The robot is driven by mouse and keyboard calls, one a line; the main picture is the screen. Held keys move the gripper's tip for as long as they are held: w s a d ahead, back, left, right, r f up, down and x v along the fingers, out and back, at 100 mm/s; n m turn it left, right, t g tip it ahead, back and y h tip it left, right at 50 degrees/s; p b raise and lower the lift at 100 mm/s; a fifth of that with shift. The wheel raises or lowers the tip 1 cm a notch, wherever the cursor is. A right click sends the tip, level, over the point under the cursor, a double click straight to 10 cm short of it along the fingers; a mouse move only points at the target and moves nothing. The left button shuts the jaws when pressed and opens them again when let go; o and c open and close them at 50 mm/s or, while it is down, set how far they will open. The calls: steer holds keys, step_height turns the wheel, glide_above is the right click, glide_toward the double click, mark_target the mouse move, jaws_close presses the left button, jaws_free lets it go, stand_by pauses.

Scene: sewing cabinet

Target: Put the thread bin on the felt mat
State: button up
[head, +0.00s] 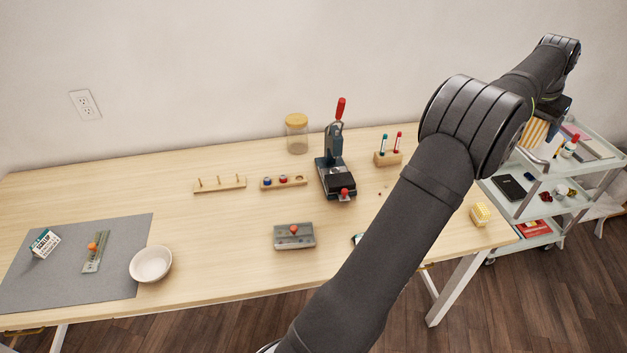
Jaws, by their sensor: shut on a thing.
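The grey felt mat (120,285) lies at the left end of the wooden table. A small labelled box and a grey plate with an orange knob rest on it. My gripper (549,112) is at the far right, over the upper part of the cart, partly hidden behind my own arm. It is shut on a yellow-and-white striped bin (535,132), which looks like the thread bin. The fingertips and much of the bin are hidden, so I cannot tell whether the bin touches the shelf.
A white bowl (151,263) overlaps the mat's right edge. A grey block with a red knob (294,236), peg racks, a jar (297,134) and a red-handled press (337,165) stand on the table. The white cart (590,187) carries several items. The mat's front is clear.

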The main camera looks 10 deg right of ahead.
step_height(320, 180, up, 6)
steer(key=w+a+n+t+y, duration=0.15)
steer(key=w+a+n, duration=0.45)
steer(key=w+a, duration=2.2)
steer(key=w+a+n+t+y, duration=0.1)
steer(key=w+a+n, duration=0.3)
steer(key=a, duration=1.9)
steer(key=w+a+n+y, duration=0.2)
steer(key=w+a+n, duration=0.15)
steer(key=a, duration=1.95)
steer(key=n+g+y, duration=0.1)
steer(key=n+y, duration=0.2)
steer(key=n, duration=0.6)
glide_above(32, 282)
steer(key=s+d, duration=0.2)
steer(key=f, duration=3.3)
steer(key=shift+w+a, duration=0.2)
steer(key=shift+w, duration=0.05)
steer(key=shift+f, duration=1.9)
